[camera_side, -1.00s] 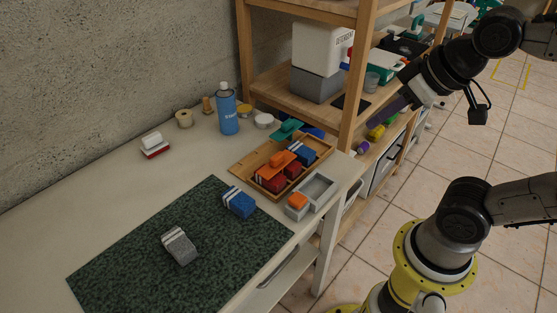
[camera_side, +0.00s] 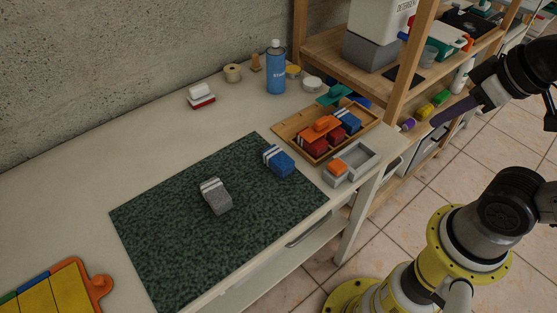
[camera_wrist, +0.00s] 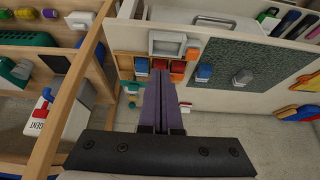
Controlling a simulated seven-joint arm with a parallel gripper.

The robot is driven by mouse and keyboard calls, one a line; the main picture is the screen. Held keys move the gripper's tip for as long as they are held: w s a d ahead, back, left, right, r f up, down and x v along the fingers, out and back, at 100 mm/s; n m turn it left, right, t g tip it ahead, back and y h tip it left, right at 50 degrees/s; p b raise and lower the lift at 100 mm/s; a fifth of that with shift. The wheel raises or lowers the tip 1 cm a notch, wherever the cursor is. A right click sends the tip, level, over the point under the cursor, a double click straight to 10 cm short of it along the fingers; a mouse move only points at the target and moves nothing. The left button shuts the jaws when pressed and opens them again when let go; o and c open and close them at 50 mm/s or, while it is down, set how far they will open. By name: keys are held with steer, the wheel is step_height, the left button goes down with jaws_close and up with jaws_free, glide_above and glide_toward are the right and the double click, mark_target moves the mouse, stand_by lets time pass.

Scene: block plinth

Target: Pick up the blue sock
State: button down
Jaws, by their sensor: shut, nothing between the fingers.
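The blue sock, a folded blue bundle with white stripes (camera_side: 278,160), lies on the dark green mat (camera_side: 165,225) near its right corner. It also shows in the wrist view (camera_wrist: 203,74). A similar grey striped bundle (camera_side: 215,196) lies on the mat to its left. My gripper (camera_side: 437,120) has purple fingers and is shut and empty. It is off to the right of the table, well apart from the blue sock. In the wrist view, my fingertips (camera_wrist: 160,72) overlap the wooden tray's contents, left of the sock.
A wooden tray (camera_side: 284,130) behind the sock holds red, orange and blue bundles. A grey divided box (camera_side: 370,165) holds an orange item. A blue spray can (camera_side: 276,72) stands behind. A shelf post (camera_side: 408,75) rises near my gripper. The mat's front is clear.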

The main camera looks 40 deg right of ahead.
steer(key=c, duration=1.5)
jaws_free()
steer(key=shift+c, duration=0.2)
steer(key=o, duration=1.4)
